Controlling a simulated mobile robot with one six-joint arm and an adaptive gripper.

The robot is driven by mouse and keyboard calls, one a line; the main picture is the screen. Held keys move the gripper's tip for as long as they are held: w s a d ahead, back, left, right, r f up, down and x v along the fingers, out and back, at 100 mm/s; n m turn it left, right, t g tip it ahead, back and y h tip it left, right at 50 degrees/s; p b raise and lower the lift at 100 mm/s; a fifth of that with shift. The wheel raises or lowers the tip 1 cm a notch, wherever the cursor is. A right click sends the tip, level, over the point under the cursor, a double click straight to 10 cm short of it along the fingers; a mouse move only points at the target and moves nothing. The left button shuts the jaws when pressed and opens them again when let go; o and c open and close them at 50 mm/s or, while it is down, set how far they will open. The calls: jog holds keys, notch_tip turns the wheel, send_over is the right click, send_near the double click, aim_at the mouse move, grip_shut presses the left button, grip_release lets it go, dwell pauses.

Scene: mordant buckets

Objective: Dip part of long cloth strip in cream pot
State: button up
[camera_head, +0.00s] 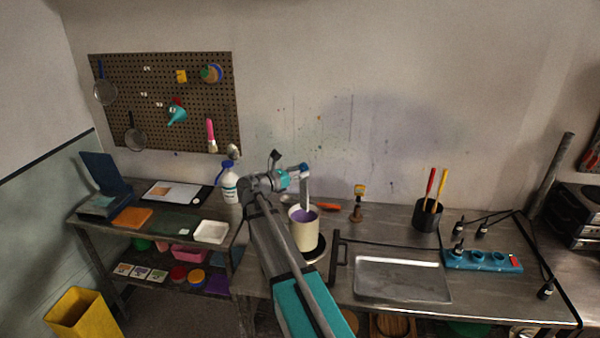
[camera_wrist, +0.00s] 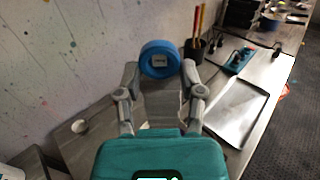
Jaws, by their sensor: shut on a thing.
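The cream pot (camera_head: 304,236) stands on a dark round base on the metal bench and holds purple liquid (camera_head: 304,215). My gripper (camera_head: 303,170) is above the pot, shut on the blue round top of the long cloth strip (camera_head: 305,193). The pale strip hangs upright from it, with its lower end at the pot's mouth against the purple. I cannot tell how deep that end is. In the wrist view the blue top (camera_wrist: 160,58) sits between my fingertips (camera_wrist: 160,72); the pot is not clearly seen there.
A white bottle with a blue handle (camera_head: 229,187) stands left of my arm. A metal tray (camera_head: 403,280) lies right of the pot, with a black cup of tools (camera_head: 428,216) and a blue socket block (camera_head: 482,261) beyond. A brush (camera_head: 358,203) stands behind.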

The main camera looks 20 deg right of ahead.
aim_at(304, 198)
jog(key=shift+f+b, duration=5.45)
jog(key=shift+f, duration=0.25)
jog(key=shift+d, duration=0.4)
jog(key=shift+a, duration=0.2)
jog(key=shift+s+a, duration=0.1)
jog(key=shift+a, duration=0.55)
jog(key=shift+d, duration=0.15)
jog(key=shift+d, duration=0.7)
jog(key=shift+a, duration=0.15)
jog(key=shift+a, duration=0.7)
